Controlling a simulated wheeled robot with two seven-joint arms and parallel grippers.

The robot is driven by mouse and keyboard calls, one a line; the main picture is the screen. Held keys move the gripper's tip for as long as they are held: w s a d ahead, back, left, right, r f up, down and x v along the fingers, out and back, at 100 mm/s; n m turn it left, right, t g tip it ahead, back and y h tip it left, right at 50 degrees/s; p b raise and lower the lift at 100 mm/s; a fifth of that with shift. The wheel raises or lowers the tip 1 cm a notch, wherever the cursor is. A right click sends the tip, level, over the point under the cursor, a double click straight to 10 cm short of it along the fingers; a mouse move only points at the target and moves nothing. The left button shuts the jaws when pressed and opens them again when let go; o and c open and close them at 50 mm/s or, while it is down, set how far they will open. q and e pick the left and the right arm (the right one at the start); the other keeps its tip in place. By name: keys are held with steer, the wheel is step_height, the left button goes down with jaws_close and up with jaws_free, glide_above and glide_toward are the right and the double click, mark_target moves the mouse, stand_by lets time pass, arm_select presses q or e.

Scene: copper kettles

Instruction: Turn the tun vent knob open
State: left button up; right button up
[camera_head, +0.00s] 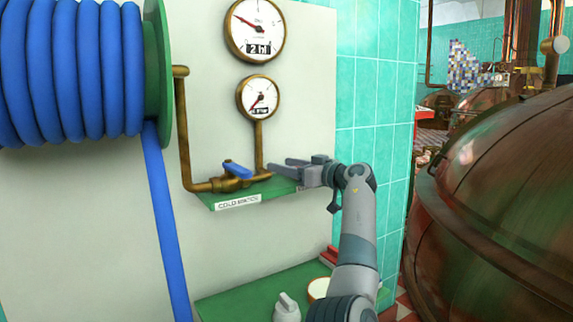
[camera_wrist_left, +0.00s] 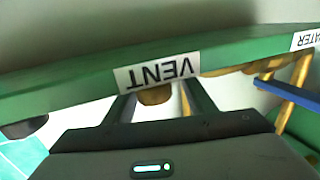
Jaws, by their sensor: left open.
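My left gripper (camera_head: 281,166) is open at the green shelf (camera_head: 222,193) on the wall panel, its fingers pointing left in the head view. It hides most of the shelf's right part there. In the left wrist view, which is upside down, a white VENT label (camera_wrist_left: 157,73) sits on the shelf edge. A rounded brass piece (camera_wrist_left: 155,96), seemingly the vent knob, shows between the two spread fingers of the gripper (camera_wrist_left: 160,92). I cannot tell whether the fingers touch it. The knob's upper part and turn position are not clear. My right gripper is not in view.
A cold water valve with a blue lever (camera_head: 237,170) sits just left of my gripper; the lever also shows in the left wrist view (camera_wrist_left: 288,94). Brass gauges (camera_head: 258,98) are above. A blue hose reel (camera_head: 70,75) hangs left. A lower green shelf (camera_head: 240,295) is below.

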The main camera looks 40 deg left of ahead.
arm_select(q)
steer(key=d, duration=0.7)
steer(key=s+d+p, duration=0.1)
steer(key=s+d, duration=0.1)
steer(key=d, duration=0.7)
steer(key=shift+s+d, duration=0.15)
steer(key=shift+s, duration=0.1)
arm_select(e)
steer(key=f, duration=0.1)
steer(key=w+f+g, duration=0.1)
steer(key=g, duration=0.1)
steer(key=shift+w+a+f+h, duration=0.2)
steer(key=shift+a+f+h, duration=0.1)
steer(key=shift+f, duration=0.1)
arm_select(q)
steer(key=shift+w+d, duration=0.15)
steer(key=shift+w, duration=0.05)
steer(key=shift+w, duration=0.2)
